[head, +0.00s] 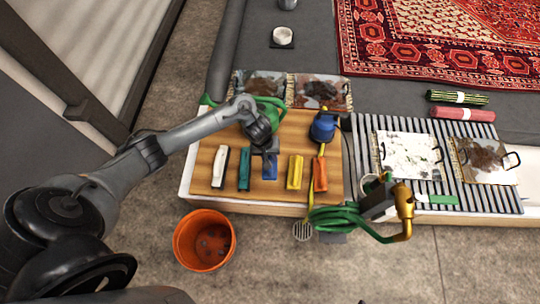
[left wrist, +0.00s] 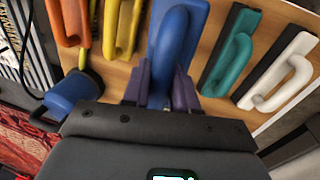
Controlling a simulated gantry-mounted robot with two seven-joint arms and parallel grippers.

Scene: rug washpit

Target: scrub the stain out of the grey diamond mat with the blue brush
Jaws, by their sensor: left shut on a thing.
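The blue brush (head: 270,172) lies on the wooden board, in a row between the teal and yellow brushes. My left gripper (head: 266,148) is over its far end and shut on it. In the left wrist view, the fingers (left wrist: 160,88) close on both sides of the blue brush's handle (left wrist: 178,35). Several small mats show dark stains: one greyish mat (head: 258,76) and another (head: 337,86) behind the board, and one (head: 483,176) on the slatted rack. A mat beside it (head: 408,145) is mostly white. I cannot make out which has the diamond pattern. My right gripper is out of view.
White (head: 220,168), teal (head: 244,168), yellow (head: 295,172) and orange (head: 319,174) brushes share the wooden board (head: 208,150). A blue tool (head: 323,126) stands at its right. A green hose (head: 340,217) with a brass nozzle (head: 404,205) hangs in front; an orange bucket (head: 203,240) is on the floor.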

